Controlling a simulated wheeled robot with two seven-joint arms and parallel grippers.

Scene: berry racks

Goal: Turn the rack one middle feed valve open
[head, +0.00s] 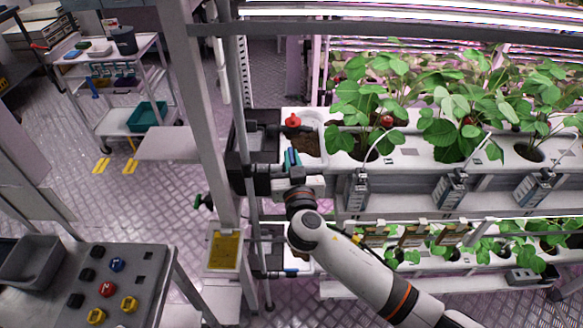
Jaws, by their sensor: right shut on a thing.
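The rack (400,200) fills the right side of the head view, with its feed fittings at its left end. My right arm reaches in from the lower right, and its gripper (262,172) is at these fittings, beside the upright post. The gripper is shut on the middle feed valve. A blue-teal piece (291,157) shows just above the gripper body; I cannot tell if it is the valve's handle. The grip itself is mostly hidden by the gripper and wrist, so the valve's angle cannot be read. My left gripper is not in view.
A red knob (293,120) sits above the gripper, and a blue piece (290,272) shows lower down. Strawberry plants (455,110) grow close on the right. A button panel (108,285) stands front left, and a cart (125,75) behind. The floor between is clear.

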